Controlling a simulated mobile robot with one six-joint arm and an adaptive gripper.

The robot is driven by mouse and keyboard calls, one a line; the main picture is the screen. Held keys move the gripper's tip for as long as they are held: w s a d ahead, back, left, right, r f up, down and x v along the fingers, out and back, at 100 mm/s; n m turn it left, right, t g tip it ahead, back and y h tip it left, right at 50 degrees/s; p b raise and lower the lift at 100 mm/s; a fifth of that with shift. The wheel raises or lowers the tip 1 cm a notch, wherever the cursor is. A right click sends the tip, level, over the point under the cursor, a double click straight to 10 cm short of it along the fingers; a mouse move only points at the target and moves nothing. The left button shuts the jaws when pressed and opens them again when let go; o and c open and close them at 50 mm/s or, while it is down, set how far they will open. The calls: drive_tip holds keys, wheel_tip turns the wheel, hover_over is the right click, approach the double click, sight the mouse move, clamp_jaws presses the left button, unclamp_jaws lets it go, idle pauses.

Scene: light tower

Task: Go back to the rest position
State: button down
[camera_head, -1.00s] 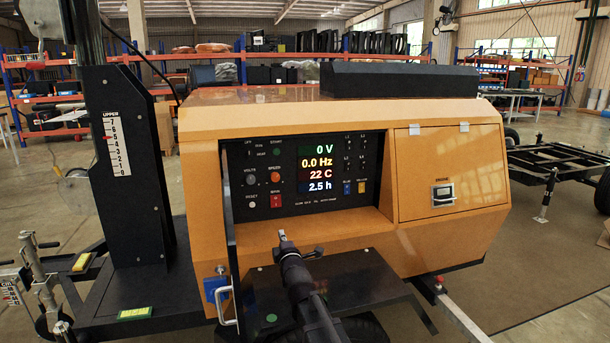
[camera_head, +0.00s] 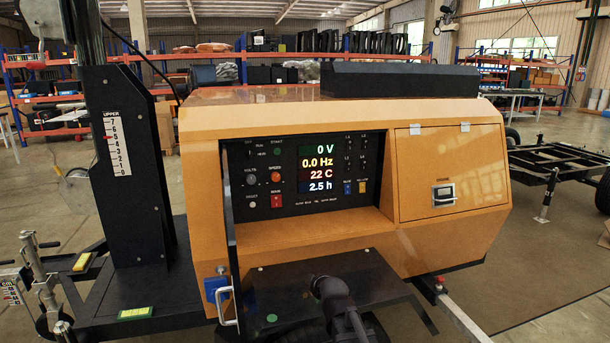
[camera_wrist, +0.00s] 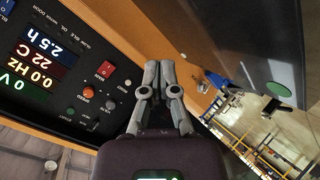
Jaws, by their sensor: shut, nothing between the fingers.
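My gripper (camera_wrist: 158,68) is shut and empty in the wrist view, its two grey fingers together in front of the control panel. In the head view my dark arm shows at the bottom middle, in front of the orange light-tower cabinet (camera_head: 300,240); the fingers cannot be made out there. The black control panel (camera_head: 240,185) has lit displays reading 0 V, 0.0 Hz, 22 C and 2.5 h. The panel also shows tilted in the wrist view (camera_wrist: 78,85), with a red switch (camera_wrist: 105,70) and an orange knob (camera_wrist: 88,91). The fingers appear apart from the panel.
The black mast (camera_head: 130,180) stands at left. A closed orange hatch (camera_head: 450,175) is at right.

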drive_tip(key=s+d+f+m+g+h, duration=0.1)
drive_tip(key=s+d+f+m+g, duration=0.3)
drive_tip(key=s, duration=0.4)
drive_tip(key=s+d+f+m+g+h, duration=0.1)
drive_tip(key=s+d+f+m+g, duration=0.15)
drive_tip(key=s+d+m, duration=0.4)
drive_tip(key=s+d+f+m+g+h, duration=0.1)
drive_tip(key=s+d+f+m+g, duration=0.25)
drive_tip(key=s, duration=0.55)
wheel_tip(320, 180, up, 22)
drive_tip(key=g+p, duration=0.1)
drive_tip(key=p, duration=2)
drive_tip(key=shift+n, duration=0.3)
drive_tip(key=shift+w, duration=0.1)
